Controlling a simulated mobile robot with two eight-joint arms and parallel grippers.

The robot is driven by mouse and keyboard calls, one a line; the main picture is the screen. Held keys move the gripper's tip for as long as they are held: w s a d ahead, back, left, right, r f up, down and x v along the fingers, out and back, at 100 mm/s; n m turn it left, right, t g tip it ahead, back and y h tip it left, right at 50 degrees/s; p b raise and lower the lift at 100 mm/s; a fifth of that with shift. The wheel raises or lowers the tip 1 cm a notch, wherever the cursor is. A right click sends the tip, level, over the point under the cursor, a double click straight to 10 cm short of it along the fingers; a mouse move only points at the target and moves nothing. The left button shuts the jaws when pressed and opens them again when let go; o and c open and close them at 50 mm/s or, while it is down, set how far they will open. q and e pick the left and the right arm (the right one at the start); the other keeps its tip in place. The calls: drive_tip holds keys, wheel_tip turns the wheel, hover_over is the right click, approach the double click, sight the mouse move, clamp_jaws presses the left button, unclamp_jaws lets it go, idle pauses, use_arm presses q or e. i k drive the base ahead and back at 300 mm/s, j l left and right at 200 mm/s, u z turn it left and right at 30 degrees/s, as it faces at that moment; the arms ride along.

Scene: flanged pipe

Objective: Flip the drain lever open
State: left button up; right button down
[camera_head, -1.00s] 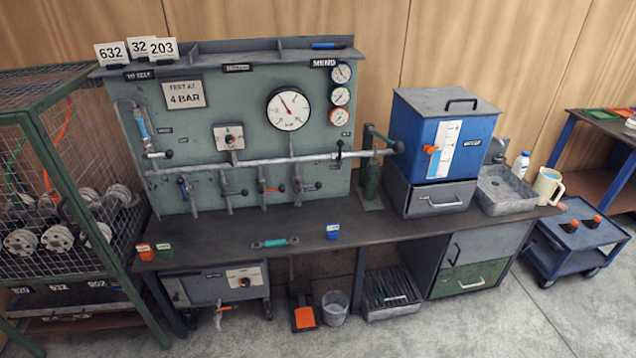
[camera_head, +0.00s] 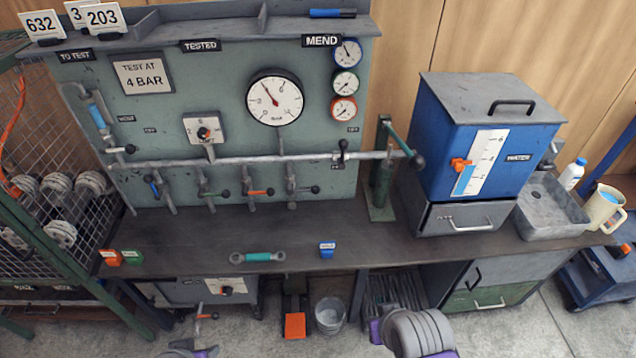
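Several small valve levers sit on pipes along the lower green panel: a blue-handled lever (camera_head: 153,188), an orange-handled lever (camera_head: 258,192) and black-knobbed levers (camera_head: 312,189). I cannot read which lever is the drain. A grey and purple part (camera_head: 190,350), seemingly of my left arm, shows at the bottom edge. A ribbed grey piece with purple parts (camera_head: 415,332) shows at bottom right, seemingly at my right arm.
A blue water tank (camera_head: 490,130) and a sink (camera_head: 550,207) stand right. A wire cage (camera_head: 50,215) stands left. A bucket (camera_head: 330,315) stands below.

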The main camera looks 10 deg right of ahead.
sight(315, 189)
drive_tip(key=i+l+u, duration=0.15)
drive_tip(key=i+l, duration=0.6)
drive_tip(key=l, duration=0.1)
